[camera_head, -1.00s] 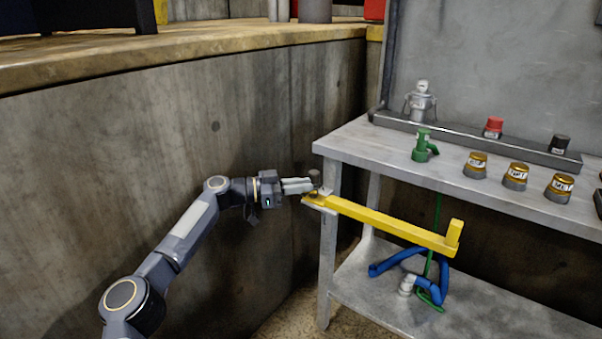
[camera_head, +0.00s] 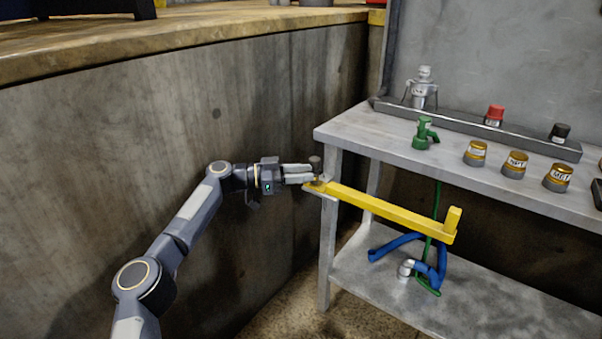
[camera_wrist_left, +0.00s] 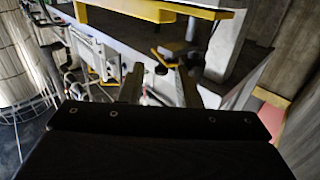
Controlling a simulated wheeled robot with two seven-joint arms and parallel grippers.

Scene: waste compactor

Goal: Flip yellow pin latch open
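A long yellow bar (camera_head: 390,212) with an upright block at its right end runs along the front of a grey metal bench. At its left end a dark, round-topped pin (camera_head: 315,163) stands by a small metal bracket at the bench corner. My left gripper (camera_head: 308,175) points right, its fingertips beside this pin. In the left wrist view, its two fingers (camera_wrist_left: 160,78) are spread apart, with a dark round part and a small yellow piece near their tips. Whether the fingers touch the pin is unclear. The yellow bar also crosses the top of the left wrist view (camera_wrist_left: 150,10). My right gripper is out of view.
The bench top (camera_head: 365,145) holds a green fitting (camera_head: 424,134), several brass-coloured knobs and a small silver figure (camera_head: 421,88). Blue tubing (camera_head: 398,244) lies on the lower shelf. A curved concrete wall (camera_head: 110,160) stands close behind my left arm.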

